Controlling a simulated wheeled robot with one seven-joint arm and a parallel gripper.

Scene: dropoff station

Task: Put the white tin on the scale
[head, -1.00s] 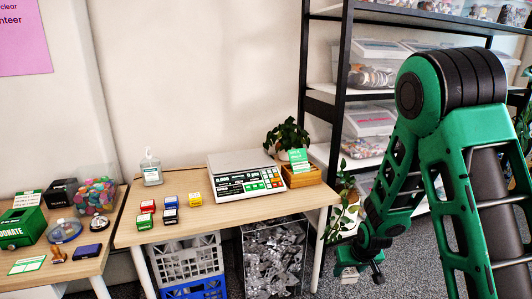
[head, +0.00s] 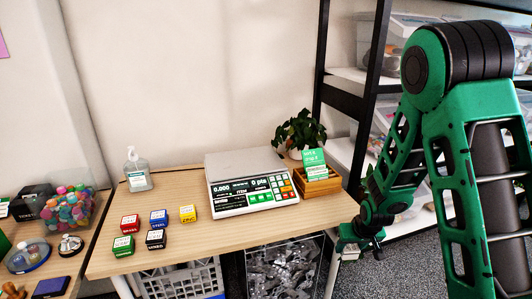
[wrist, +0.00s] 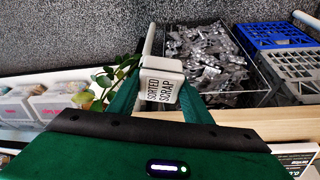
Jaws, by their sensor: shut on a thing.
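The white tin (wrist: 163,80), lettered "SORTED SCRAP", is between the green fingers of my gripper (wrist: 158,98) in the wrist view. My gripper is shut on it. The scale (head: 232,168) is a white box with a keypad and a display, standing on the table (head: 200,245). Its pale top plate is bare.
Small red, blue, yellow, green and black boxes (head: 157,238) stand left of the scale. A sanitizer bottle (head: 137,170) is behind them. A wooden card box (head: 317,184) and a plant (head: 299,132) stand right of the scale. Black shelving (head: 368,95) rises behind my arm.

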